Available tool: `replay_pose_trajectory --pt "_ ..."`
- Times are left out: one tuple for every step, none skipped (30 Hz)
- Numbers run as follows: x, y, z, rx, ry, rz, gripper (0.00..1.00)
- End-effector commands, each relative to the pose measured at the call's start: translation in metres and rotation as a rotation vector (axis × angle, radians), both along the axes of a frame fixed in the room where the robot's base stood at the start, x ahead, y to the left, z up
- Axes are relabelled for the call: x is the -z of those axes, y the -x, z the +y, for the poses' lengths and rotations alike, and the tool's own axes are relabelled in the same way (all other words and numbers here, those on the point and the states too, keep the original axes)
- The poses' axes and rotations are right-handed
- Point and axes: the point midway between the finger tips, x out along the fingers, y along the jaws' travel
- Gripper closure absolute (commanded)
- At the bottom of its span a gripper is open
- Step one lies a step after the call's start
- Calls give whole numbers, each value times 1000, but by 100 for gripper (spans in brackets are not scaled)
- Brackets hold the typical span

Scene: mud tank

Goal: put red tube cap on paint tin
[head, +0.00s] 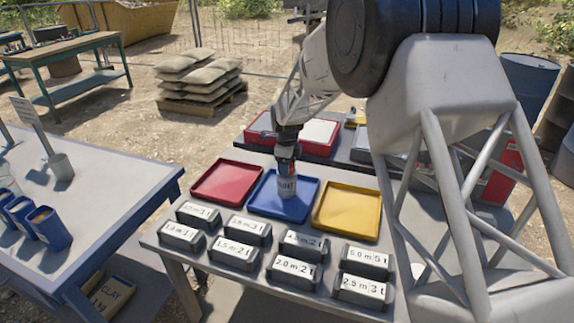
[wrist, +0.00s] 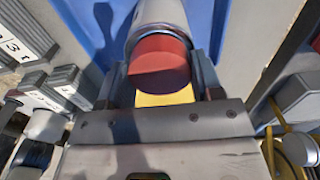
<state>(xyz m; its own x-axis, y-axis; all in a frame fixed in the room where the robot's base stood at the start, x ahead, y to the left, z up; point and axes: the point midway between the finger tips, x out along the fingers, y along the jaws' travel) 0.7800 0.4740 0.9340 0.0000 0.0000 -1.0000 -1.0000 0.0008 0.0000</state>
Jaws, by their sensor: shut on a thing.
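My gripper (head: 286,163) points down over the blue tray. In the wrist view its two fingers (wrist: 160,80) are shut on the red tube cap (wrist: 160,62), one on each side. The paint tin (head: 287,187) is a pale cylinder with a dark printed label, upright on the blue tray in the head view. In the wrist view the tin (wrist: 160,14) shows just beyond the cap, and its rim curves around the cap's far edge. I cannot tell whether the cap rests on the tin or is slightly above it. A yellow patch (wrist: 165,97) shows between the fingers.
The blue tray (head: 262,203) lies between a red tray (head: 226,181) and a yellow tray (head: 347,211). Several labelled grey blocks (head: 235,253) stand along the table's front. Behind is another bench with a red-rimmed tray (head: 317,148). A separate table (head: 110,185) stands left.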

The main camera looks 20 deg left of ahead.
Motion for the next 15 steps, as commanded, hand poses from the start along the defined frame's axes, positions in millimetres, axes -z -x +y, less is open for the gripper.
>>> replay_pose_trajectory --pt "0 0 0 0 0 0 62" --pt "0 0 0 0 0 0 62" --pt "0 0 0 0 0 0 62" --pt "0 0 0 0 0 0 62" --pt "1 0 0 0 0 0 62" --pt "2 0 0 0 0 0 62" --pt "3 0 0 0 0 1 62" --pt "3 0 0 0 0 1 62" --pt "3 0 0 0 0 0 34" --pt "3 0 0 0 0 0 30" --pt "3 0 0 0 0 0 25" --pt "3 0 0 0 0 0 19" --pt "3 0 0 0 0 0 15" --pt "3 0 0 0 0 0 15" --pt "3 0 0 0 0 0 15"
